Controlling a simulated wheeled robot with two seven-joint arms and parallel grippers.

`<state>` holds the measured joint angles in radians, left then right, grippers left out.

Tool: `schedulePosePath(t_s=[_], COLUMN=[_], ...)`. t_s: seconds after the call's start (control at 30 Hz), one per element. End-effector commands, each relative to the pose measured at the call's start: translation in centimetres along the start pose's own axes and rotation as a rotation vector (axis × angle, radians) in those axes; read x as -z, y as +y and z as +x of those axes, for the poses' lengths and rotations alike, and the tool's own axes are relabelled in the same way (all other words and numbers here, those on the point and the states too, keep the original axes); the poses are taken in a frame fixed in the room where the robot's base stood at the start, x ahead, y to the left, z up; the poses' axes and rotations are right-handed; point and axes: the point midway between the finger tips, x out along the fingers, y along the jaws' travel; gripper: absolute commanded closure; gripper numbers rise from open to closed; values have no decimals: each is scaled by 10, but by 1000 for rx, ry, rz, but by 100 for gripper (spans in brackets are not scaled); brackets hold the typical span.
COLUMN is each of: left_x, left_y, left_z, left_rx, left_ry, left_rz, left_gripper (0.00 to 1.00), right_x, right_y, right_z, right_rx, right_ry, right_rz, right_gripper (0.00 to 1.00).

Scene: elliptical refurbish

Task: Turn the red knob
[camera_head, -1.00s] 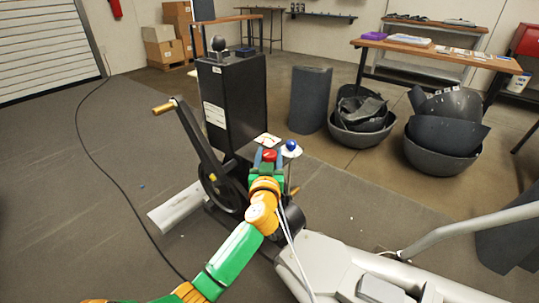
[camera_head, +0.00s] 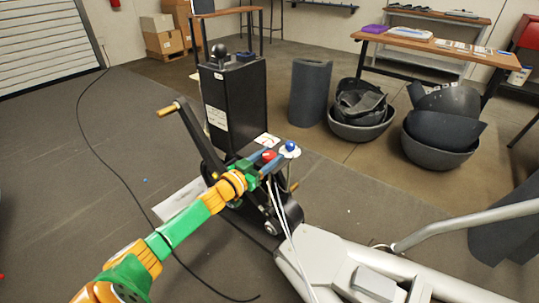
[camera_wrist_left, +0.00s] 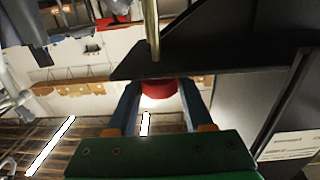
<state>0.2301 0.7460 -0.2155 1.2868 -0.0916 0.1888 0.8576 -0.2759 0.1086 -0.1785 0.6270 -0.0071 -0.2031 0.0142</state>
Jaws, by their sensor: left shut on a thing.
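The red knob (camera_head: 268,156) sits on the dark bracket of the machine, beside a blue ball knob (camera_head: 291,147). My left gripper (camera_head: 262,160) has its blue fingers around the red knob and is shut on it. In the left wrist view the red knob (camera_wrist_left: 159,88) lies between the two blue fingers (camera_wrist_left: 158,100), under a dark plate. Its far side is hidden by the plate. My right gripper does not show in any view.
A black box column (camera_head: 232,105) and a crank arm with a brass handle (camera_head: 170,110) stand just behind my left gripper. A grey-white frame (camera_head: 325,255) lies at front right. Dark bins (camera_head: 440,150) stand further back.

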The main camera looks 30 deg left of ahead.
Motion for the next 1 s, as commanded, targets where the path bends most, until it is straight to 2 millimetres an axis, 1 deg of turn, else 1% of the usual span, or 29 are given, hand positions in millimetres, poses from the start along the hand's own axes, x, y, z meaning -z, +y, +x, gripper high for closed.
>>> schedulePosePath(t_s=[0.23,0.63,0.67,0.7,0.73,0.77,1.0], left_x=[-1,-1,-1,-1,-1,-1,0], left_y=[0,0,0,0,0,0,0], left_z=[0,0,0,0,0,0,0], left_rx=[-46,-52,-52,-52,-52,-52,-52], left_ry=[-2,-2,-2,-2,-2,-2,-1], left_rz=[2,0,0,1,0,0,0], left_gripper=[100,100,43,32,24,19,19], right_x=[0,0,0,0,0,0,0], right_y=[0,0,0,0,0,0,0], right_z=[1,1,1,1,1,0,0], right_rx=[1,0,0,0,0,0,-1], right_ry=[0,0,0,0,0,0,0], right_rz=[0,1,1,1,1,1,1], right_gripper=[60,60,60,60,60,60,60])
